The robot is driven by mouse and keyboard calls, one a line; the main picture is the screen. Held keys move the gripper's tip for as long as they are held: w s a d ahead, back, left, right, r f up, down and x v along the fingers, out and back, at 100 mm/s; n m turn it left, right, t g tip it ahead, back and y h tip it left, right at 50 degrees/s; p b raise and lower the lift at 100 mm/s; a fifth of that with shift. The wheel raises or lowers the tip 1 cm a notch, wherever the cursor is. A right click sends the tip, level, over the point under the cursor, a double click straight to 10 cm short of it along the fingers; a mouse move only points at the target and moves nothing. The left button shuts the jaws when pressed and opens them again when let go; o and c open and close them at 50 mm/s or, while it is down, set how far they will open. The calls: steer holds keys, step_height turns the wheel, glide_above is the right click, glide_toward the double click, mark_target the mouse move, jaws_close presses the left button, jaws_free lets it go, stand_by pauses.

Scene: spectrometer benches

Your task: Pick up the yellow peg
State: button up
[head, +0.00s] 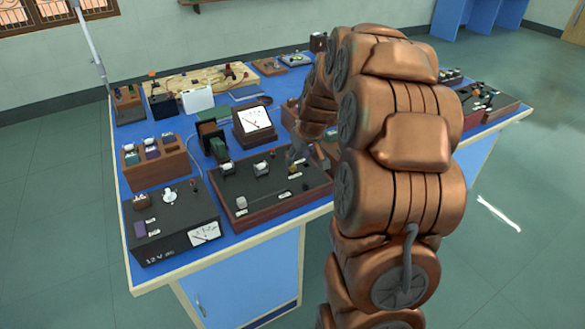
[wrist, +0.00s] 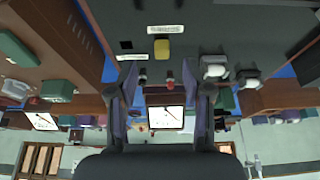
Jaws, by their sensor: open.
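The yellow peg (wrist: 162,48) stands on a dark panel (wrist: 215,25) in the wrist view, between white labels. My gripper (wrist: 167,80) is open and empty. The peg is seen just past the fingertips, roughly in line with the gap between them, and apart from them. In the head view, my gripper (head: 302,150) is partly hidden by my arm, over the right part of the dark panel (head: 245,185) with its wooden base.
A white meter (head: 254,120) stands behind the panel. A black power box (head: 170,220) is at the front left, with a wooden block of pegs (head: 155,165) behind it. Knobs (wrist: 215,68) stand close beside the peg. The blue bench (head: 270,222) is crowded.

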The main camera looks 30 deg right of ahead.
mark_target(293, 166)
steer(key=shift+w+p+x, duration=0.15)
steer(key=shift+p+x, duration=0.35)
steer(key=shift+x, duration=0.8)
steer(key=shift+w+p+x, duration=0.15)
steer(key=shift+p+x, duration=0.3)
steer(key=shift+x, duration=0.9)
steer(key=shift+a+r, duration=0.1)
steer(key=shift+r, duration=0.05)
steer(key=shift+c, duration=0.2)
jaws_close()
